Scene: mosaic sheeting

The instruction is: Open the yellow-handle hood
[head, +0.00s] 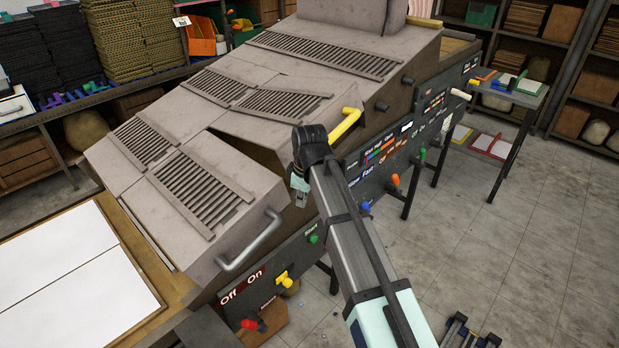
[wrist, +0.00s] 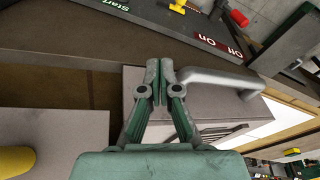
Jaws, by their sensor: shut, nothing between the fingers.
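The hood with the yellow handle (head: 262,127) is a grey slatted cover in the middle of the machine. Its front edge stands above the neighbouring hood, with a dark wedge-shaped gap between them. The yellow handle (head: 345,127) is on its right side, just behind my wrist; a yellow end also shows at the lower left of the wrist view (wrist: 15,162). My gripper (head: 298,192) is shut and empty, pointing down in front of that hood's edge. In the wrist view my closed fingertips (wrist: 160,68) appear beside the grey handle; contact cannot be told.
The nearer hood (head: 150,205) has a grey handle (head: 250,245). A dark control panel (head: 300,250) with coloured knobs and switches runs along the machine's right side. A white-topped table (head: 60,265) adjoins the front. Shelves stand behind; the floor at right is mostly open.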

